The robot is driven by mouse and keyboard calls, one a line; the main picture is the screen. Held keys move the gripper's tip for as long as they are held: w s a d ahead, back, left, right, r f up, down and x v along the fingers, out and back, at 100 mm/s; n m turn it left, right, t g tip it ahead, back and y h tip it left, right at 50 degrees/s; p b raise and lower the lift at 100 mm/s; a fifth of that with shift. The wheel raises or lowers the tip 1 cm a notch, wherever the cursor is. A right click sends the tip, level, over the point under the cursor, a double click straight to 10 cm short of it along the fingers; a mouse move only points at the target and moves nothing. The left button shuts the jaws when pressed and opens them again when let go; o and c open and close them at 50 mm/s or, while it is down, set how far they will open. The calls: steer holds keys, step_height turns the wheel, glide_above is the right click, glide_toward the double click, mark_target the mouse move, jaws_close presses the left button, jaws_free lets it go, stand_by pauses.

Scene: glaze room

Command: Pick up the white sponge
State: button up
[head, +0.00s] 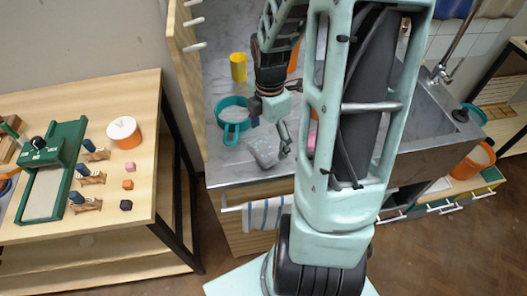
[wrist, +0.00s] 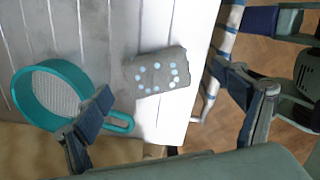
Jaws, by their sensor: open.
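A pale grey-white block (head: 263,152), the only sponge-like thing I see clearly, lies on the metal counter near its front edge. In the wrist view this block (wrist: 157,72) looks grey with light blue dots on its upper face. My gripper (head: 271,132) is over the counter, just above and beside the block. In the wrist view the fingers of my gripper (wrist: 170,95) are wide apart with nothing between them, and the block shows beyond the gap. I cannot tell the exact height between fingertips and block.
A teal sieve (head: 234,127) lies left of the block; its handle (wrist: 120,122) comes close to the block. A yellow cup (head: 238,67) stands farther back. A pink thing (head: 312,141) is partly hidden by my arm. A striped towel (head: 265,212) hangs at the counter's front.

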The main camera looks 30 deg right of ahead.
mark_target(268, 146)
steer(key=shift+w+d+f, duration=0.1)
steer(key=shift+w+f, duration=0.1)
steer(key=shift+f, duration=1.05)
steer(key=shift+w+d+f, duration=0.1)
steer(key=shift+w+f, duration=0.1)
steer(key=shift+f, duration=1.05)
steer(key=c, duration=1.1)
steer(key=shift+o, duration=0.2)
steer(key=shift+r+p, duration=0.7)
steer(key=shift+r, duration=0.05)
steer(key=s+r+p, duration=0.1)
steer(key=r+p, duration=0.1)
steer(key=s+r+p, duration=0.1)
steer(key=r+p, duration=0.1)
steer(key=s+r+p, duration=0.1)
steer(key=r+p, duration=0.1)
steer(key=p, duration=0.1)
steer(key=shift+s+r, duration=0.35)
steer(key=shift+r, duration=0.05)
steer(key=s+r+b, duration=0.3)
steer(key=s+r, duration=0.1)
steer(key=s, duration=0.6)
steer(key=shift+s+r+b, duration=0.15)
steer(key=shift+r+b, duration=0.15)
steer(key=shift+r, duration=0.05)
